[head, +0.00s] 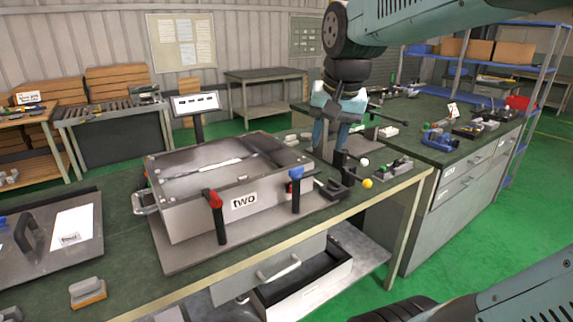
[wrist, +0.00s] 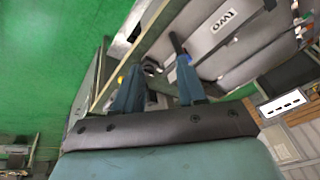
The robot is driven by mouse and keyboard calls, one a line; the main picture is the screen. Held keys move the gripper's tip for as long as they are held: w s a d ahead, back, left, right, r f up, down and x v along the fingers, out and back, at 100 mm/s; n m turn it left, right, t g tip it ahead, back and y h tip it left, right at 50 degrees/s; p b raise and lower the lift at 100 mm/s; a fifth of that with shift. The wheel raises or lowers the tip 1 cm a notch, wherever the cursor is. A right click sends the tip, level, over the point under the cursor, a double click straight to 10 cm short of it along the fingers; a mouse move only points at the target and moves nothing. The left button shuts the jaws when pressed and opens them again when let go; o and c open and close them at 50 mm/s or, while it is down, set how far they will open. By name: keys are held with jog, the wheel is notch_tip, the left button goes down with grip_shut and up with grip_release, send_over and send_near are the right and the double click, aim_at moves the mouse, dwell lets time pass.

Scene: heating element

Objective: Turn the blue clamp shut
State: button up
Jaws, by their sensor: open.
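The blue clamp (head: 296,174) is on the front right of the grey metal box (head: 200,216) labelled "two". Its blue head is at the rim level and its dark handle hangs down the front wall. My gripper (head: 331,148) points down just right of the blue clamp, apart from it in the head view. In the wrist view my gripper (wrist: 158,72) has its two fingers spread with nothing held between them. The clamp's dark handle (wrist: 177,43) shows just beyond the right fingertip, which partly hides its blue end. A red clamp (head: 216,200) is at the box's front left.
Small dark fixtures with a yellow ball (head: 367,183) and a white ball (head: 364,161) stand right of the box near my gripper. A sign display (head: 197,102) rises behind the box. An open drawer (head: 305,284) is below the bench edge.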

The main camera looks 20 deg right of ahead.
jog(key=w+m+g, duration=0.2)
jog(key=w+m, duration=0.2)
jog(key=w, duration=0.6)
jog(key=m+g, duration=0.2)
jog(key=m, duration=0.4)
send_over(297, 168)
notch_tip(297, 168, down, 3)
notch_tip(297, 168, down, 13)
jog(key=shift+s+a+f, duration=0.1)
jog(key=shift+f, duration=0.1)
jog(key=shift+c, duration=0.3)
grip_shut()
